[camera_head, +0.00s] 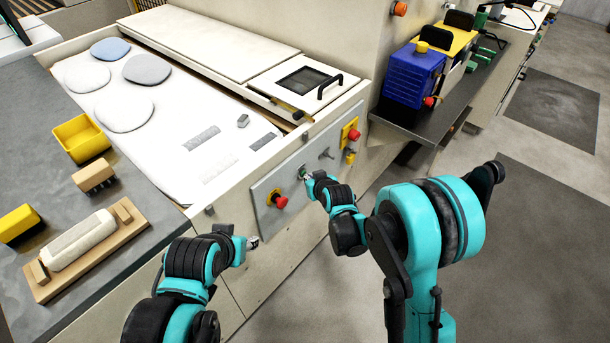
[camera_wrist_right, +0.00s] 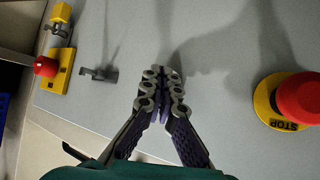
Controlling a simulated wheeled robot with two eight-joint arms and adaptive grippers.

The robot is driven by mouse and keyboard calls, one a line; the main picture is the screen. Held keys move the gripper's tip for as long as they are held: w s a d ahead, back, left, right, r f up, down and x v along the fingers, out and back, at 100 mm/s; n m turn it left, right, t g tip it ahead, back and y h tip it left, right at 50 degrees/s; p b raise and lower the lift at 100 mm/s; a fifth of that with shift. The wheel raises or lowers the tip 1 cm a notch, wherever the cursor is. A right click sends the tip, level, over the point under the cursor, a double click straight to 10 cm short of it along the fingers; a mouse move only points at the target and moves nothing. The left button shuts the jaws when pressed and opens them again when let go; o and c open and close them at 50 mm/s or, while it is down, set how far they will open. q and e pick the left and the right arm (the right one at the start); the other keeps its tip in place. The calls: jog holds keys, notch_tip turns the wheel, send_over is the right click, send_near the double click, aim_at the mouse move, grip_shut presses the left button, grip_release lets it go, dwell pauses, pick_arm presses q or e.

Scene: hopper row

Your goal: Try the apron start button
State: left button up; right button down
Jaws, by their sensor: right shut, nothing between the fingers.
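A grey control panel (camera_head: 297,186) is set in the apron's front; it fills the right wrist view (camera_wrist_right: 215,50). My right gripper (camera_head: 305,174) points at it with fingers shut and empty. Its fingertips (camera_wrist_right: 163,80) are at or very near the panel face; I cannot tell whether they touch. No start button shows clearly; a small greenish spot shows at the fingertips in the head view, and the fingers cover that place in the wrist view. My left gripper (camera_head: 251,243) is by the panel's lower left edge, too small to tell open or shut.
A red mushroom button (camera_head: 279,201) on a yellow ring (camera_wrist_right: 268,103) sits left of my right gripper in the head view. A small grey lever (camera_head: 327,153) and a yellow box with a red button (camera_head: 350,134) are to its right. A shelf (camera_head: 425,122) juts out further right.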

dwell(0.4)
jog(key=shift+s+d, duration=0.45)
jog(key=shift+d, duration=0.2)
jog(key=s+d, duration=0.1)
jog(key=d, duration=0.1)
jog(key=s+d, duration=0.2)
dwell(0.4)
dwell(0.5)
